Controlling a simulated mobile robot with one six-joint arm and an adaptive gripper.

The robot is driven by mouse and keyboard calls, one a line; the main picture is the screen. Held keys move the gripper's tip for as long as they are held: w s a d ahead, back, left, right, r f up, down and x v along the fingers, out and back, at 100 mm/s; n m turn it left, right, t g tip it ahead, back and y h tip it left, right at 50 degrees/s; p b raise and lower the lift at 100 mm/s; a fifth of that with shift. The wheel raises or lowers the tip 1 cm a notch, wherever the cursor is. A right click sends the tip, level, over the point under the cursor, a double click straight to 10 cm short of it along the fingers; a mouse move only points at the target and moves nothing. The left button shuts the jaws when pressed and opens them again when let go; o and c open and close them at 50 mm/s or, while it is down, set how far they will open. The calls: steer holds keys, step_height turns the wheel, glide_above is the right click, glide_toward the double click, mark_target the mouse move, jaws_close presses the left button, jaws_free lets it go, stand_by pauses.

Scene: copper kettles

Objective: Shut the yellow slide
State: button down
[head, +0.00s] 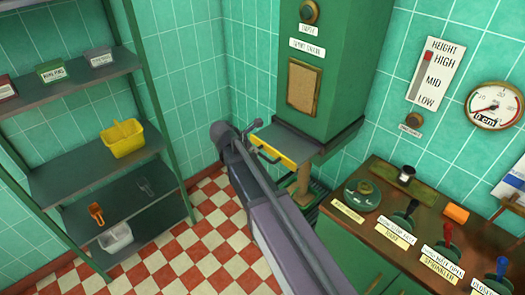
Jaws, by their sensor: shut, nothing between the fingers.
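The yellow slide (286,155) sticks out from the lower part of the green cabinet (335,65). It has a grey flat top, a yellow front face and a dark bar handle on that face. My arm comes up from the bottom of the head view and ends at the left of the slide. My gripper (254,127) shows only as a small dark shape by the slide's left front corner. It is shut and holds nothing. Whether it touches the slide cannot be told. My arm hides part of the area below the slide's front.
A brown-topped counter (405,235) with several levers and an orange cup (456,213) stands at the right. A grey shelf (85,165) with a yellow basket (122,138) stands at the left. The checkered floor (190,250) between is clear.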

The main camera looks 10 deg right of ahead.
mark_target(259, 153)
steer(key=shift+w+a+r+n+t, duration=0.15)
steer(key=shift+w+a+r+n, duration=0.1)
steer(key=shift+w+a+n, duration=0.25)
steer(key=shift+w+a+r+n+t, duration=0.15)
steer(key=shift+w+a+r+n, duration=0.1)
steer(key=shift+a+n, duration=0.35)
steer(key=shift+d+f, duration=0.15)
steer(key=shift+d, duration=0.1)
steer(key=b+x, duration=0.5)
steer(key=x, duration=0.2)
steer(key=shift+d+f, duration=0.1)
steer(key=shift+b+x, duration=1.05)
steer(key=shift+x, duration=0.25)
steer(key=shift+w, duration=0.2)
